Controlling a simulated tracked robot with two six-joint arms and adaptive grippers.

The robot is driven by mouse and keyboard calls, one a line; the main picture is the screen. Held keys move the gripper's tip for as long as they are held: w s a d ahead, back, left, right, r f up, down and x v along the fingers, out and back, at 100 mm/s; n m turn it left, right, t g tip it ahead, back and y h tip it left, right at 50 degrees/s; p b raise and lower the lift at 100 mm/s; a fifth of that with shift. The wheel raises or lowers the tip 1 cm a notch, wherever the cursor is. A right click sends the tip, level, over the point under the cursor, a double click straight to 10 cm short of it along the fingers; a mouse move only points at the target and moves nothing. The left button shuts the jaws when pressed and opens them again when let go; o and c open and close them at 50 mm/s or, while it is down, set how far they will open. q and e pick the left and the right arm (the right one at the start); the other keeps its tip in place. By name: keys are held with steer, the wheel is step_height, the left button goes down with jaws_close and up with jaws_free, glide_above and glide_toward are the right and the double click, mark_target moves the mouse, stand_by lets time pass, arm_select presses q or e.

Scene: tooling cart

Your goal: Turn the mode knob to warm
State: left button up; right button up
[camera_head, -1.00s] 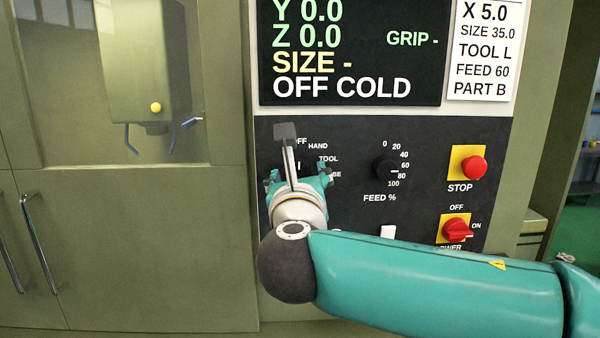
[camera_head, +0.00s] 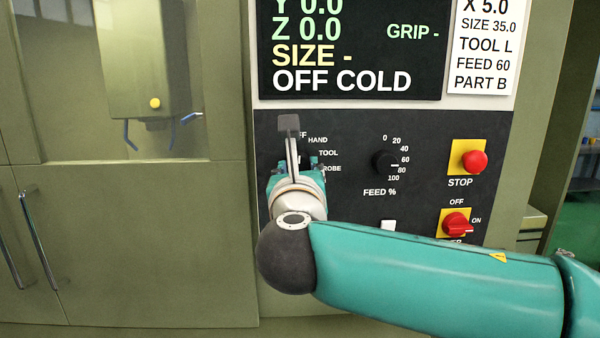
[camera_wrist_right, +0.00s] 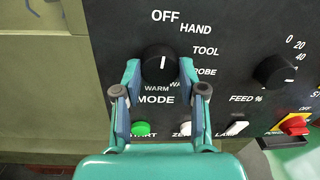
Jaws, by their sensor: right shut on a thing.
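The black round mode knob (camera_wrist_right: 160,64) shows in the right wrist view, its white mark pointing up toward OFF. Labels HAND, TOOL, PROBE and WARM run clockwise around it, with MODE printed below. My right gripper (camera_wrist_right: 160,72) is shut on the knob, one finger at each side. In the head view my right gripper (camera_head: 299,168) is at the panel and hides most of the knob. The display (camera_head: 350,50) reads OFF COLD. My left gripper is not in view.
The feed knob (camera_head: 385,163) is right of the mode knob. The red stop button (camera_head: 474,162) and red power switch (camera_head: 456,223) are farther right. A green start button (camera_wrist_right: 141,128) and white buttons, one marked lamp (camera_wrist_right: 237,128), sit below. Door handles (camera_head: 40,240) are at left.

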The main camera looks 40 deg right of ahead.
steer(key=m+b, duration=0.5)
steer(key=m, duration=0.3)
steer(key=shift+d+f+m+y+b, duration=0.1)
steer(key=shift+m+y+b, duration=0.2)
steer(key=shift+m+b, duration=0.1)
steer(key=shift+f+m+t+y+b, duration=0.15)
steer(key=shift+m+t+y+b, duration=0.15)
steer(key=shift+m+b, duration=4.7)
steer(key=shift+f+m+t+y+b, duration=0.3)
steer(key=shift+m+b, duration=2.15)
steer(key=shift+m, duration=5.05)
steer(key=shift+r, duration=0.2)
steer(key=shift+s, duration=0.1)
